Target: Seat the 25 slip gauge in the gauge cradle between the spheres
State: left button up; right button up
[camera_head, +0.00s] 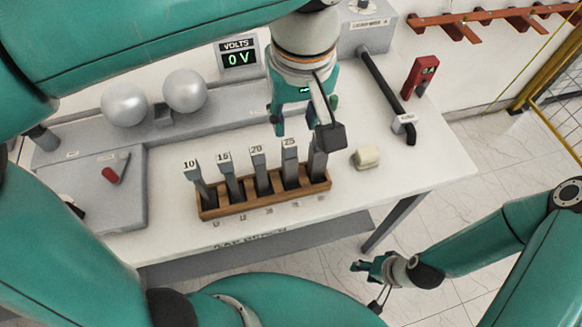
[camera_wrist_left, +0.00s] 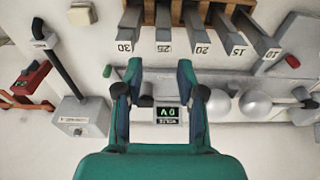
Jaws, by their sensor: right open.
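The 25 slip gauge (camera_head: 290,172) stands in a wooden rack (camera_head: 265,206) between the 20 gauge and the last gauge. The 25 gauge also shows in the left wrist view (camera_wrist_left: 165,28), beyond the fingertips. My left gripper (camera_head: 304,125) is above the rack's right end; it also shows in the left wrist view (camera_wrist_left: 160,72), fingers apart with nothing between them. The gauge cradle (camera_head: 160,117) is a small grey block between two pale spheres (camera_head: 125,104) (camera_head: 185,90), and nothing shows in it. My right gripper (camera_head: 372,268) is open and empty, off the table's front right.
The rack also holds the 10 (camera_head: 196,180), 15 (camera_head: 229,178), 20 (camera_head: 261,175) and 30 (camera_wrist_left: 128,32) gauges. A voltmeter (camera_head: 239,55) reads 0 V. A cream block (camera_head: 366,157), a black bar (camera_head: 387,95) and a red device (camera_head: 420,76) are to the right.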

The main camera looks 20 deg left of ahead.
aim_at(289, 151)
pick_arm(q)
jog(key=f, duration=0.6)
jog(key=shift+w+a+f, duration=0.1)
jog(key=shift+w+a, duration=0.25)
jog(key=shift+a, duration=0.05)
jog(key=shift+w+a+f, duration=0.15)
jog(key=shift+f, duration=0.7)
jog(key=shift+w+a+f, duration=0.1)
jog(key=shift+w+f, duration=0.05)
jog(key=shift+f, duration=0.75)
jog(key=shift+w+a+f, duration=0.15)
jog(key=shift+f, duration=0.7)
grip_shut()
